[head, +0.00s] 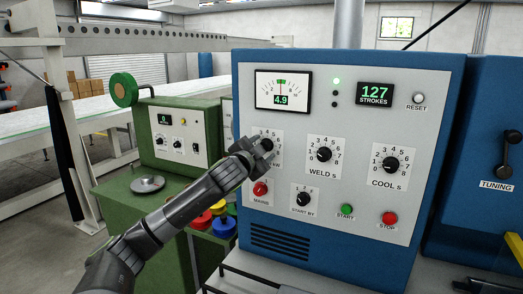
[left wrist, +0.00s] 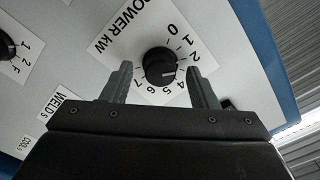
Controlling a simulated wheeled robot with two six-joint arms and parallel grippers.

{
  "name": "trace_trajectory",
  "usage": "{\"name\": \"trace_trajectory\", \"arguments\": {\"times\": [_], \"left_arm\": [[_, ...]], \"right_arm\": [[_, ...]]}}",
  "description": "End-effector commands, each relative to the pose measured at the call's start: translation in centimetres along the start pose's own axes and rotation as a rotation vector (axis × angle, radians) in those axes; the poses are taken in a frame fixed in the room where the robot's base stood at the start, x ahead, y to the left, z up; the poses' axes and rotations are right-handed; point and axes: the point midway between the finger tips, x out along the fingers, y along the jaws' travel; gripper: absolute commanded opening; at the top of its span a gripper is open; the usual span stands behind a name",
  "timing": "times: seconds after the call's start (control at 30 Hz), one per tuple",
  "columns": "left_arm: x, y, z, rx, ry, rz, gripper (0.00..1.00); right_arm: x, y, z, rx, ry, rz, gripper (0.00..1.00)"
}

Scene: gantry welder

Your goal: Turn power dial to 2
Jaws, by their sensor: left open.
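The power dial is a black round knob (left wrist: 158,62) on a white plate marked "POWER kW" in the left wrist view. A light mark on the knob points toward the side of the 3 and 4, but I cannot tell the exact number. My left gripper (left wrist: 160,85) is open, with one finger on each side of the knob's lower part in this view; I cannot tell whether they touch it. In the head view my left gripper (head: 258,147) is in front of the power dial and mostly hides it. My right gripper is not in view.
A green machine (head: 180,135) stands to the left.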

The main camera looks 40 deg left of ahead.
Motion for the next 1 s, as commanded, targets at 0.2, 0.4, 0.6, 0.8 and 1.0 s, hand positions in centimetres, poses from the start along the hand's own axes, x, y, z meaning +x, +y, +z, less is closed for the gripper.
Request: {"name": "trace_trajectory", "arguments": {"times": [0.2,0.4,0.6,0.8,1.0], "left_arm": [[-0.3,0.0,0.1,0.002,-0.001,0.000,0.54],[-2.5,0.2,0.3,0.007,0.000,-0.001,0.54],[-5.0,0.1,0.2,0.009,0.000,-0.001,0.54],[-6.9,-0.1,0.3,0.007,-0.002,-0.004,0.54],[-8.5,0.1,0.2,0.009,-0.001,-0.001,0.54]], "right_arm": [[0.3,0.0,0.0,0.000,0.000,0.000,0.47],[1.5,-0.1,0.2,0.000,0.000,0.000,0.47],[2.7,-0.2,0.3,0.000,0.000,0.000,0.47],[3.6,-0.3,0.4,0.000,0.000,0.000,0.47],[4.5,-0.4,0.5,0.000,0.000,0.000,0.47]]}}
